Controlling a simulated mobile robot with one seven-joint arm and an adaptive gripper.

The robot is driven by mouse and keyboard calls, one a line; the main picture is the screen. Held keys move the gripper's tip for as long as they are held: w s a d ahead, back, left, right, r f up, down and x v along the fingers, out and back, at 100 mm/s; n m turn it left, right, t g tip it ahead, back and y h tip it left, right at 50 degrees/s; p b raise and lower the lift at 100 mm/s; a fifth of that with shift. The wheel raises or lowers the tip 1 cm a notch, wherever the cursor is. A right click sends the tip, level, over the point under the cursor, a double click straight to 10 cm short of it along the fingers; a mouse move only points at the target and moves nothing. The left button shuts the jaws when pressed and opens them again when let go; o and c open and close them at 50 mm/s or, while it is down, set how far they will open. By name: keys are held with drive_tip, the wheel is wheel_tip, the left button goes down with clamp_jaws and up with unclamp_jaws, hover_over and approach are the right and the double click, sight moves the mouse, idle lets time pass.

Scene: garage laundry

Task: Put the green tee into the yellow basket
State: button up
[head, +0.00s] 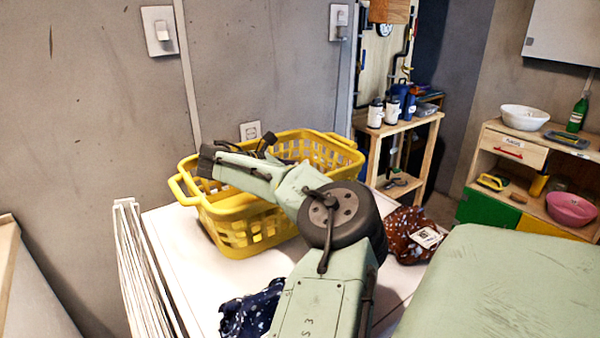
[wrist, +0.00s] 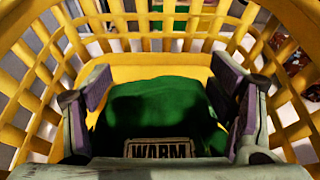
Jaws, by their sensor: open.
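The yellow basket (head: 245,232) stands on a white surface against the wall in the head view. In the wrist view its lattice walls (wrist: 165,45) surround my gripper (wrist: 165,115). My gripper is open, with its purple-padded fingers apart. The green tee (wrist: 160,95) is a bunched green cloth with a label reading "WARM", lying in the basket between and beyond the fingers. Neither finger visibly closes on it. In the head view my gripper (head: 258,150) is over the basket, and the tee is hidden by my arm and the basket wall.
A dark blue patterned cloth (head: 250,310) and a red-brown patterned cloth with a tag (head: 410,235) lie on the white surface (head: 175,240). A white folding rack (head: 145,265) stands at its left. Wooden shelves with bottles (head: 405,125) stand at the back right.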

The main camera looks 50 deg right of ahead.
drive_tip(key=b+v, duration=0.2)
drive_tip(key=v, duration=0.9)
drive_tip(key=shift+a, duration=0.2)
drive_tip(key=shift+w+r, duration=0.1)
drive_tip(key=shift+w, duration=0.05)
